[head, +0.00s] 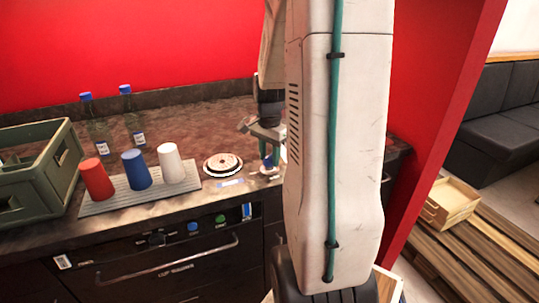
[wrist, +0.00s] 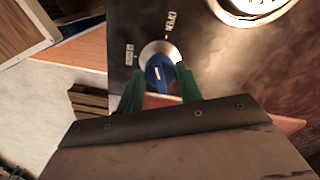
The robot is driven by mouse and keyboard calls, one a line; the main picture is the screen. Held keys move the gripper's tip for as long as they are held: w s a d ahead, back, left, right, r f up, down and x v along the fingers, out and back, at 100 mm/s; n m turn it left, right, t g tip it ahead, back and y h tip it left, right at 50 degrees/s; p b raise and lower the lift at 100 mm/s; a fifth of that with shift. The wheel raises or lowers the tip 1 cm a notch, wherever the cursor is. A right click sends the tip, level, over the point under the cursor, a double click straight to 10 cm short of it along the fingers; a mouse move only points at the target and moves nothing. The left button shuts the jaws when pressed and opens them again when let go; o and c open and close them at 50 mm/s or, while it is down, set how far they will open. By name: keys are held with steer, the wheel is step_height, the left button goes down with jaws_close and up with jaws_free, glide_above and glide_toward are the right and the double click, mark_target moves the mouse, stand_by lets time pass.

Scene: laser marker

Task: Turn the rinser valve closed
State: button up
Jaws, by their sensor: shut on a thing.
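The rinser valve shows in the wrist view as a blue knob (wrist: 158,69) on a round pale metal base, set in the dark counter. Two small labels stand by it, one at its left (wrist: 130,54) and one above it (wrist: 171,20); their lettering is hard to read. A white mark is on the knob. My gripper (wrist: 160,80) has its green fingers on both sides of the knob and is shut on it. In the head view my gripper (head: 265,150) is at the counter, right of the round rinser (head: 222,165), and my arm hides part of the area.
Red, blue and white cups (head: 170,163) stand upside down on a ribbed mat (head: 120,200) left of the rinser. Two bottles (head: 134,118) stand behind them. A green crate (head: 50,175) is at far left. A red wall rises behind. The back of the counter is mostly clear.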

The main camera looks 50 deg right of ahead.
mark_target(269, 156)
steer(key=n, duration=1.2)
steer(key=shift+n, duration=0.3)
stand_by(0.4)
steer(key=o, duration=1)
steer(key=shift+r, duration=0.1)
step_height(269, 156, up, 8)
steer(key=shift+f, duration=0.15)
